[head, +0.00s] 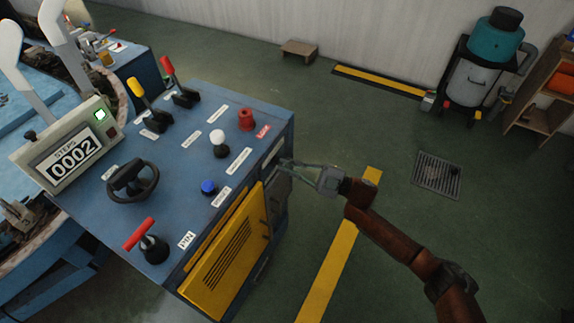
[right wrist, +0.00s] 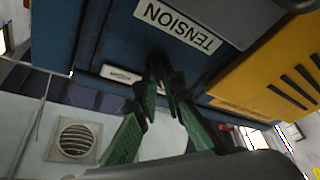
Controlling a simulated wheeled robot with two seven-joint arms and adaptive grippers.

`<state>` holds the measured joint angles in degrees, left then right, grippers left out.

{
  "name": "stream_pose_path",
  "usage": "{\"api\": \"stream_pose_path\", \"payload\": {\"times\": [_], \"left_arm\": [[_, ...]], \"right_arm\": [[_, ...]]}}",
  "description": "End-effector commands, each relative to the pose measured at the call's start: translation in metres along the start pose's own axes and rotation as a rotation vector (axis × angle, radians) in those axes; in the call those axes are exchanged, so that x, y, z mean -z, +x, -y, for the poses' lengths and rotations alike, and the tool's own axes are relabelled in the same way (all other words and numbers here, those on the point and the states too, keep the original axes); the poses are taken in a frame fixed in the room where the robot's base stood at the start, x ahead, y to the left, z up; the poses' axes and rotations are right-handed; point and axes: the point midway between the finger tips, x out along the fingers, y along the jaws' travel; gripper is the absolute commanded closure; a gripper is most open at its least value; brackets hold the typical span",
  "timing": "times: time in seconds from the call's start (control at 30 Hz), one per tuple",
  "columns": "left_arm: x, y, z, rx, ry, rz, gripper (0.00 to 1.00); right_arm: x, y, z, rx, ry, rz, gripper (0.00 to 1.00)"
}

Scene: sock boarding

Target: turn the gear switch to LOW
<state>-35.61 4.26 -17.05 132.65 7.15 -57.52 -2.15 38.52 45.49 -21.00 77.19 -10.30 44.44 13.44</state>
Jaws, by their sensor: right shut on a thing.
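My right gripper (head: 288,164) is at the upper right side face of the blue control console (head: 180,100), its arm coming in from the lower right. In the right wrist view its green fingers (right wrist: 163,75) meet at a small dark part on the blue face, just past an upside-down TENSION plate (right wrist: 178,25). The gripper is shut on this part, which I take to be the gear switch; the fingers hide most of it. A smaller white plate (right wrist: 122,75) lies close by, its text too small to read. The switch's setting cannot be made out. My left gripper is out of view.
The console top carries a black handwheel (head: 132,182), a red T-handle (head: 140,236), yellow (head: 136,88) and red (head: 168,68) levers, and several knobs. A counter (head: 72,155) reads 0002. A yellow panel (head: 222,255) is beside the gripper.

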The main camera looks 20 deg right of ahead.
Motion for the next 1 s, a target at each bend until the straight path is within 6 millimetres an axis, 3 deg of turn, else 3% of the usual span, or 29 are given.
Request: {"api": "stream_pose_path", "payload": {"times": [0.47,0.5,0.73,1.0], "left_arm": [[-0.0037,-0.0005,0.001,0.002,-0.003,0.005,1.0],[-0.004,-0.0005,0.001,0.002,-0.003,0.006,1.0],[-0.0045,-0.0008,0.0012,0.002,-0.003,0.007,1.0],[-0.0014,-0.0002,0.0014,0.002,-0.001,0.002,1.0]], "right_arm": [[-0.0035,-0.0021,-0.0014,0.002,-0.013,0.01,1.0],[-0.0034,-0.002,-0.0014,0.002,-0.013,0.01,0.89],[-0.0017,-0.0002,-0.0005,0.004,-0.012,0.004,0.74],[-0.0009,-0.0003,0.0,0.005,-0.011,0.002,0.74]]}}
